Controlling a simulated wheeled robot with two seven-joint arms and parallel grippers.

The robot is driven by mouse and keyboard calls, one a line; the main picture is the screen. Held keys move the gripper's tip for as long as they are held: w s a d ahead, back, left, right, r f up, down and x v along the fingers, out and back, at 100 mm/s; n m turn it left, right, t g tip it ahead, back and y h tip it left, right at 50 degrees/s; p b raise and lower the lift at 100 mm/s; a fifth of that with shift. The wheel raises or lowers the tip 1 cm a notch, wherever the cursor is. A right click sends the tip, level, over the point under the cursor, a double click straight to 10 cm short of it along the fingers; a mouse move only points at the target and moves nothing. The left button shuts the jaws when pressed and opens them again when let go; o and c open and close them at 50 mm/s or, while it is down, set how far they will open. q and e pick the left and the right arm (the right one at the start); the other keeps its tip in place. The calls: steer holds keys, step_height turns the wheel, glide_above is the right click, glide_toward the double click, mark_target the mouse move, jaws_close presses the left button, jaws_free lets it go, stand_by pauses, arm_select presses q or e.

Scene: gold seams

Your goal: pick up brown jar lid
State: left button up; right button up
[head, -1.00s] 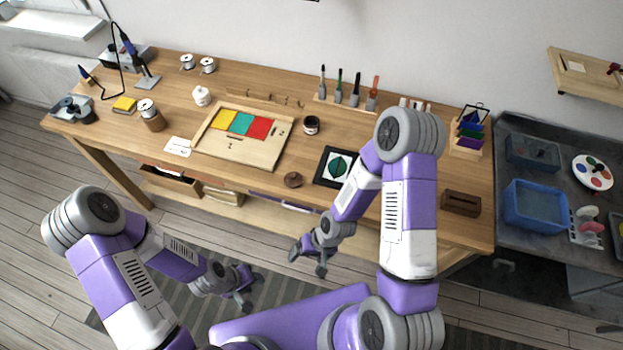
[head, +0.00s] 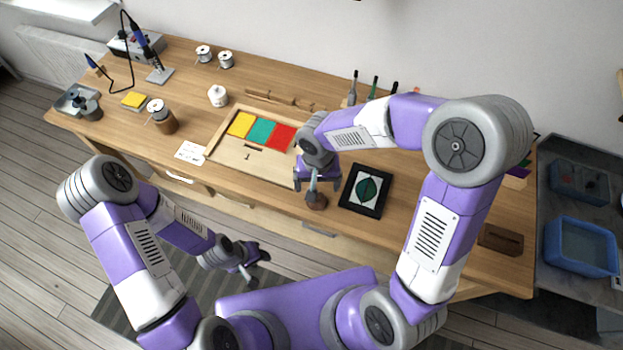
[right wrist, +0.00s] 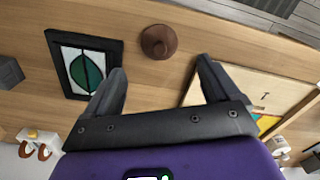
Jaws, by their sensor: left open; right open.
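The brown jar lid (head: 316,201) lies on the wooden workbench near its front edge, partly covered by my right gripper in the head view. In the right wrist view the round lid (right wrist: 159,42), with a small knob, lies ahead of the fingertips, between their lines and apart from them. My right gripper (head: 317,186) is open and empty above the lid; its two fingers also show in the right wrist view (right wrist: 160,75). My left gripper (head: 251,268) is open and empty, low in front of the bench, away from the lid.
A framed leaf picture (head: 366,191) lies just right of the lid. A wooden tray (head: 228,154) with yellow, teal and red panels lies to its left. Bottles and tools stand at the back. The bench's front edge is close to the lid.

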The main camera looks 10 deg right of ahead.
mark_target(321, 202)
steer(key=f+b, duration=0.1)
steer(key=f, duration=0.6)
steer(key=shift+s+f+b, duration=0.2)
steer(key=shift+f+b, duration=0.05)
steer(key=shift+b, duration=0.15)
steer(key=c, duration=1.1)
